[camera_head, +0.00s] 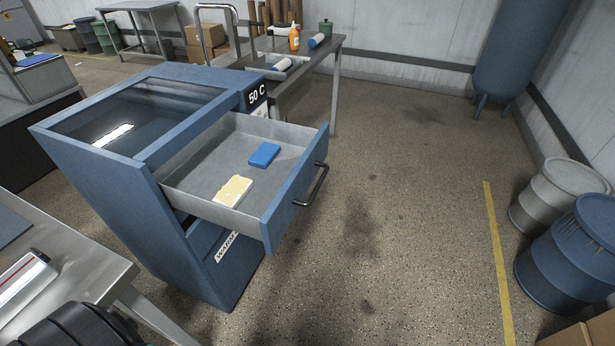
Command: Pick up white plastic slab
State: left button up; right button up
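A pale cream-white slab (233,191) lies flat in the open drawer (190,185) of a blue cabinet, near the drawer's front left part. It has a yellowish tint and a slightly uneven edge. A blue slab (264,155) lies in the same drawer, farther back and to the right, apart from the pale one. Neither of my grippers shows in the head view.
The blue cabinet (140,165) is marked 50 C and WARM; its drawer juts right with a dark handle (312,185). A metal table (70,245) stands at lower left. Drums (570,255) stand at the right. The floor (390,210) between is clear.

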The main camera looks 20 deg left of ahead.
aim_at(232, 194)
jog(key=u, duration=1.15)
